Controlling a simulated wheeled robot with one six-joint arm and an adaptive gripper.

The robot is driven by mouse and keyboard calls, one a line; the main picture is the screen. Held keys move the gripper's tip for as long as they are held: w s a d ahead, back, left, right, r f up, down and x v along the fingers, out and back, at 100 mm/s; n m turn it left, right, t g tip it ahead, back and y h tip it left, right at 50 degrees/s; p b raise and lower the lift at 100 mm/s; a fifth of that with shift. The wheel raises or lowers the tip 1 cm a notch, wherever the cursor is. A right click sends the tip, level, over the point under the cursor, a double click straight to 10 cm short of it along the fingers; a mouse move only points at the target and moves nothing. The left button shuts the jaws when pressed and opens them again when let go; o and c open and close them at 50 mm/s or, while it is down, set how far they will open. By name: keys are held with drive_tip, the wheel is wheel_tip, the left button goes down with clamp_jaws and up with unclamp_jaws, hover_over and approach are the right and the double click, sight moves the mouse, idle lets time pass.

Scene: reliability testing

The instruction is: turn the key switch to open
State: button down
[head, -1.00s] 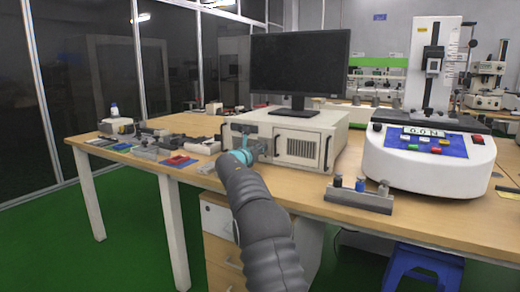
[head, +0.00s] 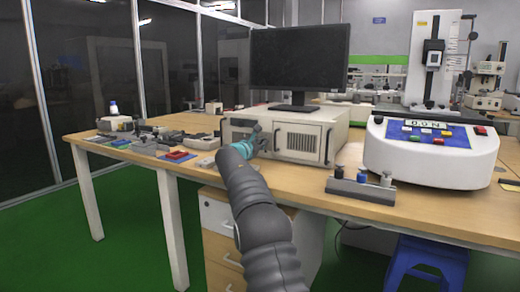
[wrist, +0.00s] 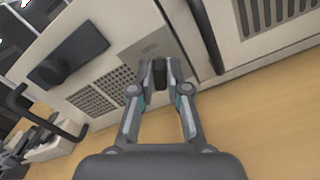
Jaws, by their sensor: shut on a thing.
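The white industrial computer case (head: 312,140) stands on the wooden desk, and its front also shows in the wrist view (wrist: 118,38). My gripper (head: 264,134) is at the left part of that front in the head view. In the wrist view my gripper (wrist: 160,70) has its fingertips close together at a plain grey plate on the panel, shut on a small dark part between them. This looks like the key switch (wrist: 160,75); the fingers cover most of it, so its angle cannot be read.
A black monitor (head: 299,66) stands on the case. A white test machine (head: 430,160) and a block with small knobs (head: 360,191) are at the right. Small parts, including a red one (head: 176,155), lie at the left. Black handles (wrist: 42,118) stick out from the case.

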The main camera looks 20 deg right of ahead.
drive_tip(key=m+b, duration=0.1)
drive_tip(key=m, duration=0.1)
drive_tip(key=m+b, duration=0.3)
drive_tip(key=m, duration=0.1)
drive_tip(key=shift+s+d+f+m, duration=0.2)
drive_tip(key=shift+f+m, duration=0.1)
drive_tip(key=shift+f, duration=0.1)
drive_tip(key=m+b, duration=0.3)
drive_tip(key=m, duration=0.2)
drive_tip(key=shift+d+f+m, duration=0.1)
drive_tip(key=shift+m, duration=0.3)
drive_tip(key=c, duration=1.1)
unclamp_jaws()
drive_tip(key=shift+s+d, duration=0.1)
drive_tip(key=shift+d, duration=0.05)
drive_tip(key=shift+c, duration=0.2)
drive_tip(key=shift+a, duration=0.3)
drive_tip(key=shift+s+a+r, duration=0.2)
drive_tip(key=shift+s+a, duration=0.05)
drive_tip(key=shift+a, duration=0.25)
drive_tip(key=v, duration=1)
drive_tip(key=shift+s+a+f, duration=0.1)
drive_tip(key=shift+s+a, duration=0.15)
drive_tip(key=shift+s, duration=0.1)
